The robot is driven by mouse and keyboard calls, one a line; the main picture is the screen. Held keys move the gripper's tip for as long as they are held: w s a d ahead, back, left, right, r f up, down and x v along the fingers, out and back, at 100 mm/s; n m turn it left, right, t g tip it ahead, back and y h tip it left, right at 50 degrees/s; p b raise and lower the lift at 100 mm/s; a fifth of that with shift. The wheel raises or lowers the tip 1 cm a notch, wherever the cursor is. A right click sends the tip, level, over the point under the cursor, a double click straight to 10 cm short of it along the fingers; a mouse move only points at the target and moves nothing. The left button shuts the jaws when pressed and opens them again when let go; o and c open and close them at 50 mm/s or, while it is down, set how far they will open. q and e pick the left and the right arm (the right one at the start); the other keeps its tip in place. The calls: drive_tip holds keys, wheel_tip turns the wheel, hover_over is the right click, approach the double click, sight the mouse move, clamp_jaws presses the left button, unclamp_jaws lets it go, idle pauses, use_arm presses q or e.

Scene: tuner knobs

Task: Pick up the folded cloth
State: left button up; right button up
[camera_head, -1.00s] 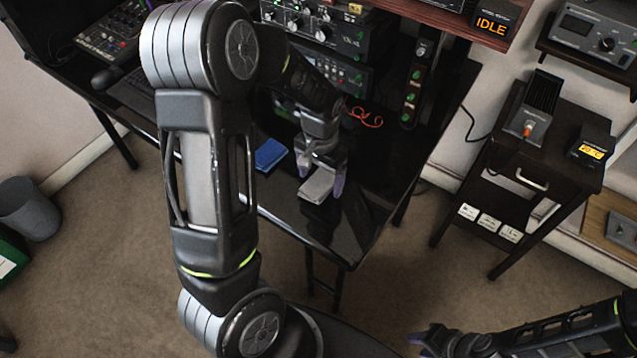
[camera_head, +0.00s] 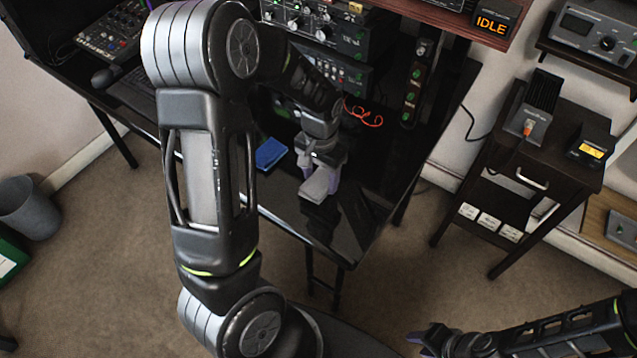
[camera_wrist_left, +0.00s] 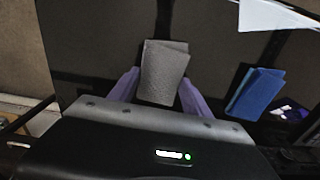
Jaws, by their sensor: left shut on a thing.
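The folded cloth (camera_head: 317,185) is a light grey, flat rectangle at the near end of the black desk. It also shows in the left wrist view (camera_wrist_left: 163,72), between two purple fingers. My left gripper (camera_head: 320,176) is shut on the cloth, with a finger at each side of it. I cannot tell whether the cloth is clear of the desk top. My right gripper (camera_head: 424,338) is at the bottom right, away from the desk; its jaw opening is not clear.
A blue folded item (camera_head: 270,153) lies on the desk (camera_head: 328,236) left of the cloth. Stacked audio units (camera_head: 318,40) and a red coiled cable (camera_head: 363,113) are behind. A dark side cart (camera_head: 540,150) stands at the right. A bin (camera_head: 30,208) is at far left.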

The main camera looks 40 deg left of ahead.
sight(320, 179)
use_arm(q)
drive_tip(key=c, duration=0.7)
wheel_tip(320, 179, up, 10)
idle(0.4)
idle(0.4)
